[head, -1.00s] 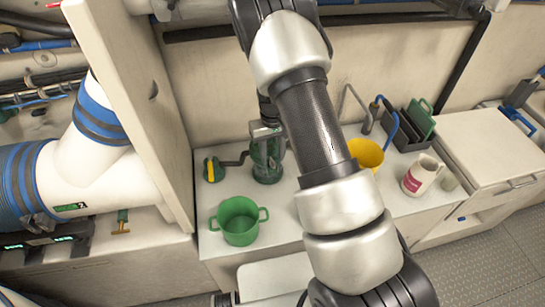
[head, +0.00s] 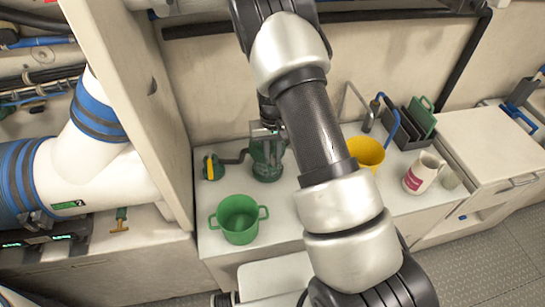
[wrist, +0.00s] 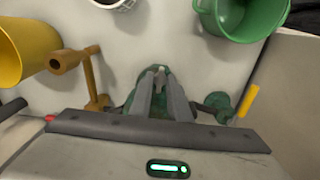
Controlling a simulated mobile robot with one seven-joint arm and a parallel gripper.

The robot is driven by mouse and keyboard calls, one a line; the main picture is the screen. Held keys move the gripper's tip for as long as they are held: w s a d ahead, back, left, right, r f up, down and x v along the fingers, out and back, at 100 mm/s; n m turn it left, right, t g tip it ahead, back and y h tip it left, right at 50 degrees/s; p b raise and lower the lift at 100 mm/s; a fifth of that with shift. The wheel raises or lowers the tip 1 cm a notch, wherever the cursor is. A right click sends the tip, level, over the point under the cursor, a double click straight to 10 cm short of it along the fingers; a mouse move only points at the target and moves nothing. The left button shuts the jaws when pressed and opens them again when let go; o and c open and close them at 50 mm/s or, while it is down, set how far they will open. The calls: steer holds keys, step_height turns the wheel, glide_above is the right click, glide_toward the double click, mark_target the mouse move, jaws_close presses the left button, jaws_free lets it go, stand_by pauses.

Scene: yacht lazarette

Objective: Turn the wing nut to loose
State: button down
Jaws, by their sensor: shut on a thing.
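A green strainer-like body (head: 267,160) stands upright on the white counter, below my gripper (head: 265,130). It also shows in the wrist view (wrist: 128,104), behind the fingers. In the wrist view my gripper (wrist: 160,78) points down at the top of this body, with its two grey fingers close together. It is shut on the wing nut at the top. The nut is almost wholly hidden by the fingers, so I cannot make out its wings or how far it is turned.
A yellow-handled valve (head: 209,168) joins the green body by a dark pipe. A green two-handled pot (head: 238,219) stands in front. A yellow bucket (head: 367,152), a pink-labelled jug (head: 420,175) and a dark rack (head: 412,130) stand right. A tall panel (head: 125,100) bounds the left.

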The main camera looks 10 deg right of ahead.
mark_target(273, 158)
steer(key=shift+m, duration=0.9)
steer(key=c, duration=1.7)
jaws_free()
steer(key=shift+o, duration=0.2)
steer(key=shift+r, duration=0.1)
step_height(273, 158, up, 17)
steer(key=shift+r+b, duration=0.15)
steer(key=shift+b, duration=0.2)
